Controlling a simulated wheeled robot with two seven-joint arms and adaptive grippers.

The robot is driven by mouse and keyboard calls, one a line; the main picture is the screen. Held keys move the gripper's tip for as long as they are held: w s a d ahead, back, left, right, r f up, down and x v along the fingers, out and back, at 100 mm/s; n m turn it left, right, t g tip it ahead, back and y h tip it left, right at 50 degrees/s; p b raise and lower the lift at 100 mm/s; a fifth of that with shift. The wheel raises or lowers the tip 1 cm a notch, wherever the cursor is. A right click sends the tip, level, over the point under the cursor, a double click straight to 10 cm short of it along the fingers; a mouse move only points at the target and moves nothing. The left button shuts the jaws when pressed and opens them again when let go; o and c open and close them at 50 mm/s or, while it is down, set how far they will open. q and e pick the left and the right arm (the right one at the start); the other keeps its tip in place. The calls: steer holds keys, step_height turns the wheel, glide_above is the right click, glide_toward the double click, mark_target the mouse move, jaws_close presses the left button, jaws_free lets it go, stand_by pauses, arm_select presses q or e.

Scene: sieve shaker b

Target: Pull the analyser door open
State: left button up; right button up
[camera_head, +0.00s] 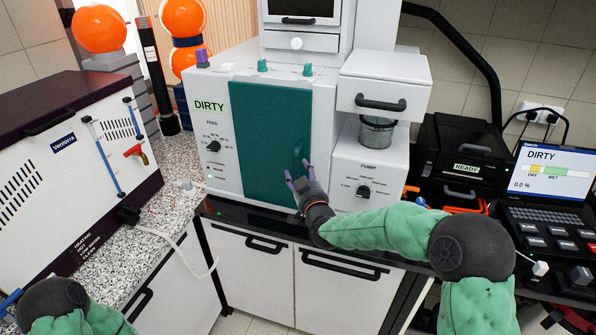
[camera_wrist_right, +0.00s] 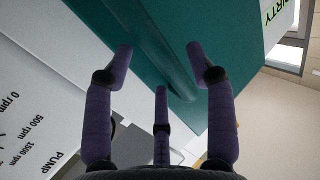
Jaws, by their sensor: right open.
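The analyser (camera_head: 222,160) is a white cabinet with a "DIRTY" label and a FEED dial. Its tall teal door (camera_head: 268,125) looks closed in the head view. My right gripper (camera_head: 298,174), with purple fingers, is open at the door's lower right part. In the right wrist view the teal door (camera_wrist_right: 225,35) fills the upper middle. A long teal ridge, like a handle, runs between the open fingertips (camera_wrist_right: 160,60), and I cannot tell whether they touch it. My left arm shows at the lower left, but its gripper is out of sight.
A white PUMP unit (camera_head: 345,150) with a dial stands right of the door. A black READY box (camera_head: 470,150) and a laptop (camera_head: 545,175) are farther right. A Ventorra machine (camera_head: 70,170) stands left. White cupboards (camera_head: 250,270) with black handles lie below.

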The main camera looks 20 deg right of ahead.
steer(key=shift+w, duration=1.3)
jaws_close()
steer(key=shift+a, duration=0.15)
